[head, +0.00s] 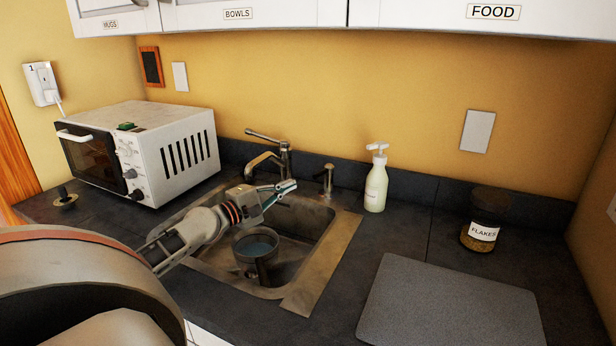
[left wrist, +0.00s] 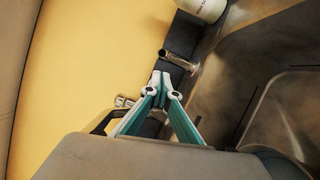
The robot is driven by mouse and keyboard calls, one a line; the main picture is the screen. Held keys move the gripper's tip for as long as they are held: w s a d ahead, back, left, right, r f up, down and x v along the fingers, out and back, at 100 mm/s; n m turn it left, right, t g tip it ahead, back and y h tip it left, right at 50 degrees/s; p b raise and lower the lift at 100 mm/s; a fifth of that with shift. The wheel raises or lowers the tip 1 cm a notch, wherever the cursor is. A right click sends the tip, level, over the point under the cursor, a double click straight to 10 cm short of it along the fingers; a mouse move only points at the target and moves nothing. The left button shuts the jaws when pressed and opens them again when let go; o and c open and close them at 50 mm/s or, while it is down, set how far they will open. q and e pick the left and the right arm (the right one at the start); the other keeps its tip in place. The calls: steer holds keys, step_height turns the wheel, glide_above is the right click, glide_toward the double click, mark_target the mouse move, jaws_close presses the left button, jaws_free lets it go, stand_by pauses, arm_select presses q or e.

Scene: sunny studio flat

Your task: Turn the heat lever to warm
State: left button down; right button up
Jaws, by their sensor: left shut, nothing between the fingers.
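A metal tap (head: 268,160) stands behind the sink, with a thin lever (head: 262,135) on top pointing left in the head view. I cannot read any warm or cold mark on it. My left gripper (head: 291,186) is over the back of the sink, in front of and slightly right of the tap, apart from the lever. Its fingers are shut and empty. The left wrist view shows the fingertips (left wrist: 162,80) close together, pointing towards a small metal dispenser (left wrist: 180,62). My right gripper is not in view.
A pot (head: 256,268) sits in the sink (head: 322,255). A white microwave (head: 180,150) with knobs stands left. A soap bottle (head: 376,185), a flakes jar (head: 482,222) and a grey board (head: 445,305) are right. Cupboards (head: 250,15) hang above. The counter between bottle and jar is clear.

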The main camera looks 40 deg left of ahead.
mark_target(322, 173)
arm_select(q)
steer(key=w, duration=0.7)
steer(key=shift+w+d+r+p, duration=0.15)
steer(key=shift+w+d+p, duration=0.1)
steer(key=shift+d+p, duration=0.05)
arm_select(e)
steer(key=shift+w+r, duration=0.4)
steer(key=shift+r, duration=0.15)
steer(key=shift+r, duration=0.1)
arm_select(q)
steer(key=shift+d+r+p, duration=0.2)
steer(key=shift+d+p, duration=0.65)
steer(key=shift+d, duration=0.2)
steer(key=shift+f, duration=0.1)
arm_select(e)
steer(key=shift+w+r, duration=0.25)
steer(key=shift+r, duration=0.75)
